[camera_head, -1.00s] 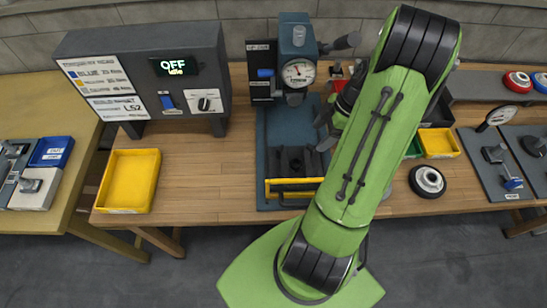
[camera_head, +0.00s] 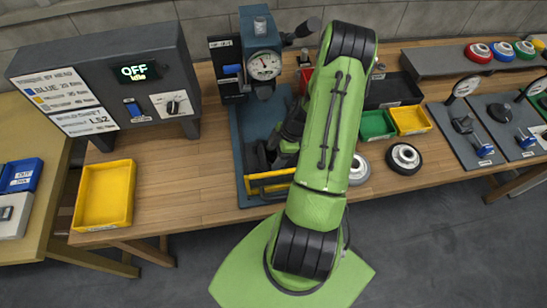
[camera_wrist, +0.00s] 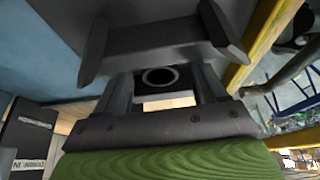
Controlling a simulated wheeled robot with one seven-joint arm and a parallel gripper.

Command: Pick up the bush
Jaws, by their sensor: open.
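In the wrist view a dark ring with a round hole (camera_wrist: 160,76), which looks like the bush, shows between the dark finger parts of my gripper (camera_wrist: 160,60). I cannot tell whether the fingers touch it. In the head view my gripper (camera_head: 284,150) is low at the press (camera_head: 262,75), just behind the yellow bar (camera_head: 268,187) at its front. My gripper is open. My green arm hides most of the press nest and the bush in the head view.
A control box reading OFF (camera_head: 115,85) and an empty yellow tray (camera_head: 104,196) stand left. Two round hubs, one dark (camera_head: 404,158) and one grey (camera_head: 359,170), lie right of my arm. Green (camera_head: 376,125) and yellow (camera_head: 410,120) bins are behind. Gauge stands (camera_head: 466,125) are further right.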

